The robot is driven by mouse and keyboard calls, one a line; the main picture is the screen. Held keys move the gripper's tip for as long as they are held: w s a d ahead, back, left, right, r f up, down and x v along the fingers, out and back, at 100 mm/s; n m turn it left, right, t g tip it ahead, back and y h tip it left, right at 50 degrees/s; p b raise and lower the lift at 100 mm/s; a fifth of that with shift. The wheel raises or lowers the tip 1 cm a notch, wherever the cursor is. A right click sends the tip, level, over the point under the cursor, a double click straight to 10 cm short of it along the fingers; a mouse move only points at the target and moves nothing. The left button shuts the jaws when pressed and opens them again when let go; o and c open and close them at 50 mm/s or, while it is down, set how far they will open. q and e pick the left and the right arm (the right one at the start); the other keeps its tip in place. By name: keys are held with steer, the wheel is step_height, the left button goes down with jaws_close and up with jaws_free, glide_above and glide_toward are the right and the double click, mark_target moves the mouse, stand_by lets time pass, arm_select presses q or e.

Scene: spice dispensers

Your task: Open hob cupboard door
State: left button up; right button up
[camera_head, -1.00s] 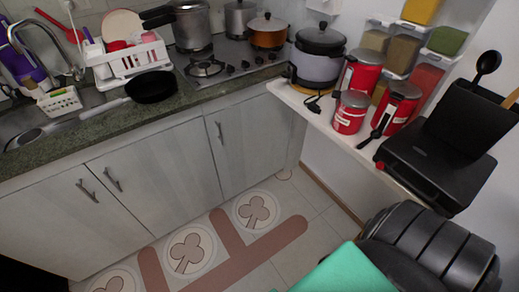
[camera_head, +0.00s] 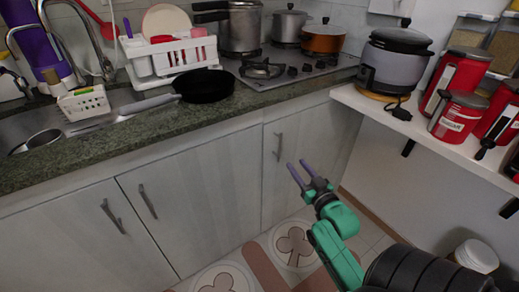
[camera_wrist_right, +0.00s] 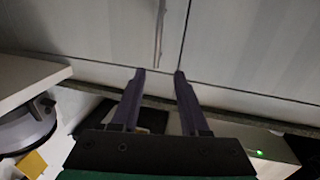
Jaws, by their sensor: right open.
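The hob cupboard door (camera_head: 305,150) is a pale grey panel under the hob and looks shut. Its vertical metal bar handle (camera_head: 278,147) is near the door's left edge. My right gripper (camera_head: 298,172), with purple fingers and a green arm, is in front of this door, a little right of and below the handle. Its fingers are apart and empty. In the right wrist view, the handle (camera_wrist_right: 160,32) lies beyond the fingertips of the open gripper (camera_wrist_right: 159,72), roughly in line with the gap between them. My left gripper is not in view.
Two more cupboard doors (camera_head: 75,240) with bar handles are at the left. The counter (camera_head: 140,135) above holds a pan (camera_head: 206,86) and dish rack (camera_head: 173,62). A white shelf (camera_head: 440,135) juts out at the right. A white bin (camera_head: 477,255) stands below it.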

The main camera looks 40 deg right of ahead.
steer(key=d+x, duration=0.1)
steer(key=x, duration=0.1)
steer(key=b, duration=0.1)
glide_above(279, 157)
steer(key=shift+w+d, duration=0.25)
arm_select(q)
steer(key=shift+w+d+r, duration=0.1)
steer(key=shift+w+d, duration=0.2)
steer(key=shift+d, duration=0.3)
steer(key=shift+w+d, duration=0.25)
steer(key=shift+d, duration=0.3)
arm_select(e)
jaws_close()
